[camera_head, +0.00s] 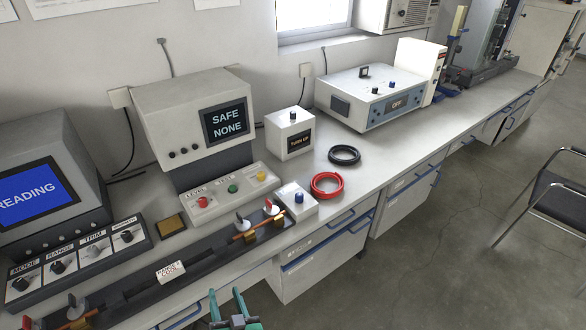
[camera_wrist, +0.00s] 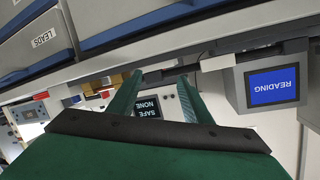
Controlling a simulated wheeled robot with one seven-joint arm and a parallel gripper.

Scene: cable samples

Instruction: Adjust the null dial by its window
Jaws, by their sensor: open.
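A small white box (camera_head: 291,143) stands on the bench right of the tall instrument. Its front window (camera_head: 300,140) reads "TURN UP", and a dark blue dial (camera_head: 293,116) sits on its top; this fits the null dial, though I see no label naming it. My gripper (camera_head: 227,298) is at the bottom of the head view, low in front of the bench edge and well apart from the box. Its green fingers are open and empty, and they also show in the wrist view (camera_wrist: 160,82). The dial cannot be made out in the wrist view.
A low white box with a blue knob (camera_head: 299,199), a red cable coil (camera_head: 327,185) and a black coil (camera_head: 344,155) lie near the white box. A tall instrument (camera_head: 195,115) reads "SAFE NONE". A long dark fixture (camera_head: 200,264) runs along the front. Drawer handles (camera_head: 318,255) protrude below.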

